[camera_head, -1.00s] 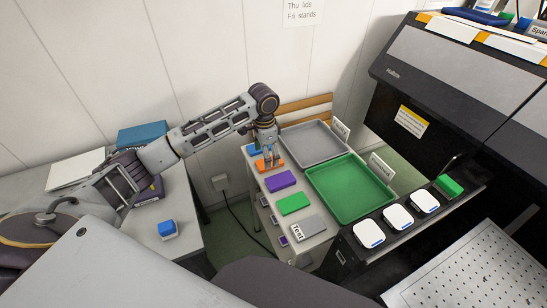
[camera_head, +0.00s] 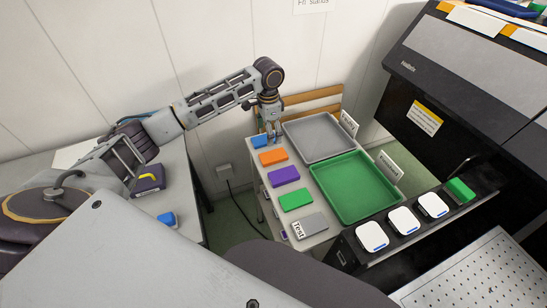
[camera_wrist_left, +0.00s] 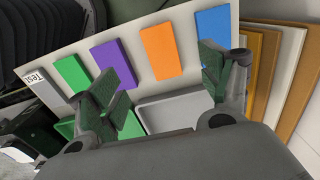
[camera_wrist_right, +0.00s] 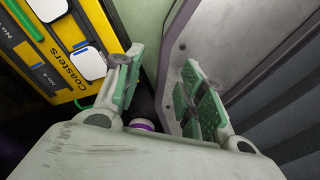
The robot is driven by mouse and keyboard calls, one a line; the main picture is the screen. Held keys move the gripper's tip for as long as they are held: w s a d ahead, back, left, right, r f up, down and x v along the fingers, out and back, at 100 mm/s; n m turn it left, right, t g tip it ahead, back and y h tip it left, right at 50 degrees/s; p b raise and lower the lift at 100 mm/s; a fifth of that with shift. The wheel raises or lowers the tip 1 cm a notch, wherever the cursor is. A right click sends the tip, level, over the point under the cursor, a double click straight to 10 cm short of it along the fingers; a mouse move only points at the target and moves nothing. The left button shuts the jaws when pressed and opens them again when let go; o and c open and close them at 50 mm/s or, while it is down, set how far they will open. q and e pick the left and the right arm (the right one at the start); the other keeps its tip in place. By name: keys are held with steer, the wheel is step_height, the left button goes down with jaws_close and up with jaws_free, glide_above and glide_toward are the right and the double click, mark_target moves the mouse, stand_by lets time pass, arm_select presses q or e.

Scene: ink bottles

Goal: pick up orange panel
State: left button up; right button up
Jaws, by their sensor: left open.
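The orange panel (camera_head: 273,157) lies flat on the white cart top, between the blue panel (camera_head: 262,142) and the purple panel (camera_head: 284,176). My left gripper (camera_head: 272,138) is open and empty, above the back end of the row near the blue and orange panels. In the left wrist view the orange panel (camera_wrist_left: 160,50) shows between the spread fingers of the left gripper (camera_wrist_left: 165,70), beyond them and not held. My right gripper (camera_wrist_right: 162,80) is open and empty; it is not seen in the head view.
A green panel (camera_head: 296,199) and a grey "Test" panel (camera_head: 309,225) continue the row. A grey tray (camera_head: 318,157) and a green tray (camera_head: 351,219) stand beside it. A dark machine (camera_head: 455,90) is at right. The right wrist view shows a yellow "Coasters" box (camera_wrist_right: 70,50).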

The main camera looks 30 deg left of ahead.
arm_select(q)
glide_above(268, 157)
steer(key=f, duration=0.7)
steer(key=shift+w+d+f, duration=0.2)
steer(key=shift+d+f, duration=0.05)
steer(key=shift+f, duration=0.1)
steer(key=shift+s+a+f, duration=0.1)
steer(key=shift+a+f, duration=0.05)
steer(key=shift+f, duration=0.8)
steer(key=shift+s+a+f, duration=0.1)
steer(key=shift+a+f, duration=0.05)
steer(key=shift+f, duration=1.5)
steer(key=c, duration=1.1)
steer(key=shift+r, duration=0.15)
steer(key=shift+r, duration=4.9)
